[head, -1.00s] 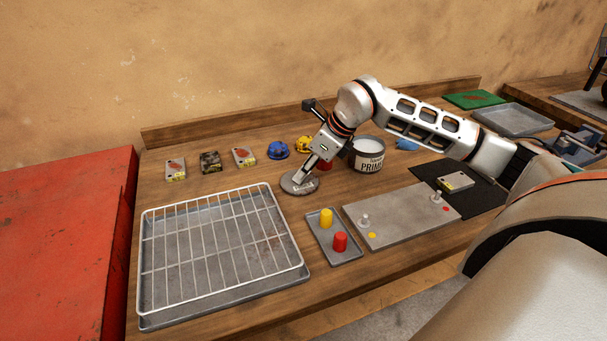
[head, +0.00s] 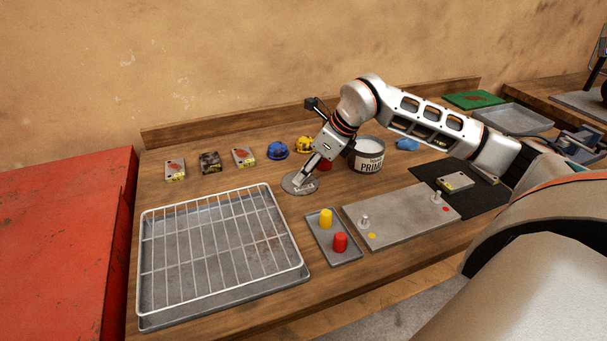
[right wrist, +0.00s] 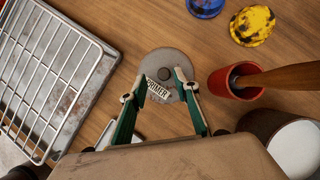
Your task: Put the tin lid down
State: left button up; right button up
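The tin lid (head: 291,187) is a round grey disc lying flat on the wooden bench, just right of the wire rack. In the right wrist view the lid (right wrist: 157,60) shows a small dark knob and a PRIMER label. My right gripper (right wrist: 161,76) is right over it, with its fingers spread to either side of the knob and a gap showing on both sides. In the head view the right gripper (head: 303,184) reaches down to the lid and partly covers it. The open primer tin (head: 370,158) stands to the right, with pale contents. My left gripper is not in view.
A wire rack on a tray (head: 220,250) lies left of the lid. A small tray (head: 324,254) with yellow and red cylinders is in front. A red pot (right wrist: 232,84) with a wooden handle in it stands close to the gripper. Blue (head: 278,150) and yellow parts are behind.

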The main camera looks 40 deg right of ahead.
jog(key=v, duration=1)
jog(key=shift+s+r, duration=0.2)
jog(key=shift+r, duration=0.1)
jog(key=shift+d, duration=0.15)
